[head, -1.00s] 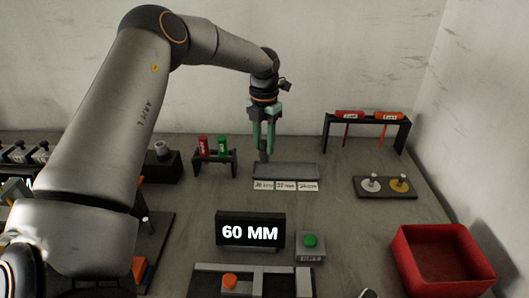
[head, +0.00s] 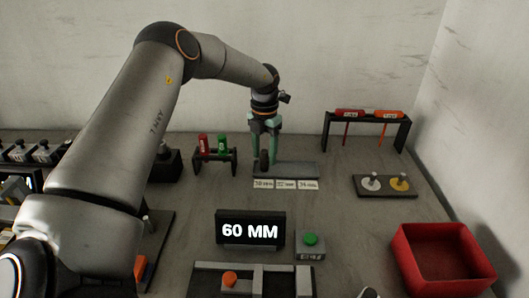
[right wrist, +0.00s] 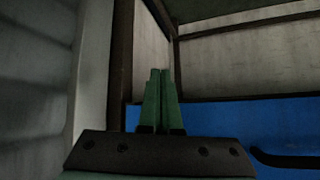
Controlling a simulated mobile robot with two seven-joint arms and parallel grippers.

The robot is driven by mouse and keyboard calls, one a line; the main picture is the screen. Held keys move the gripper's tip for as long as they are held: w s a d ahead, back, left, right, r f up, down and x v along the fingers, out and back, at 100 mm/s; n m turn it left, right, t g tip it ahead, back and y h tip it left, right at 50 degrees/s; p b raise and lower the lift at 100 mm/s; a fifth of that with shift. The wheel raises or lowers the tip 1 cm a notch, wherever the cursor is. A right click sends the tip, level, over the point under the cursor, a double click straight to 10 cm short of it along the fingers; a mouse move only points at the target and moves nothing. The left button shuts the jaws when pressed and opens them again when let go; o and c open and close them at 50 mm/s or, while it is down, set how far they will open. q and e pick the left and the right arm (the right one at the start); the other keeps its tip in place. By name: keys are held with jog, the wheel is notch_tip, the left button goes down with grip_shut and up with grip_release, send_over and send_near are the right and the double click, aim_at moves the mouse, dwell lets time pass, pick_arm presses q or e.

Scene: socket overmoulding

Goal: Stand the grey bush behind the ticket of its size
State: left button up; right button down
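A ledge (head: 300,170) stands at the back middle of the table with small tickets (head: 286,184) along its front. The tickets look like 30, 32 and 34 mm from left to right, though the print is small. The grey bush (head: 264,161) looks dark and stands upright at the left end of the ledge, behind the leftmost ticket. My left gripper (head: 265,151) is just above it, pointing down, with its green fingers spread to either side of the bush. My right gripper (right wrist: 160,74) is shut and empty in the right wrist view, its fingertips together.
A display (head: 250,230) reads 60 MM, with a green button box (head: 310,244) beside it. A rack with red and green pieces (head: 216,158) stands left of the ledge. A plate with two discs (head: 385,186) and a red bin (head: 442,258) are at right.

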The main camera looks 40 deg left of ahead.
aim_at(265, 151)
pick_arm(q)
jog(key=shift+o, duration=0.7)
jog(key=shift+r+p, duration=0.25)
jog(key=shift+p, duration=0.05)
notch_tip(265, 151, up, 7)
jog(key=shift+r, duration=0.15)
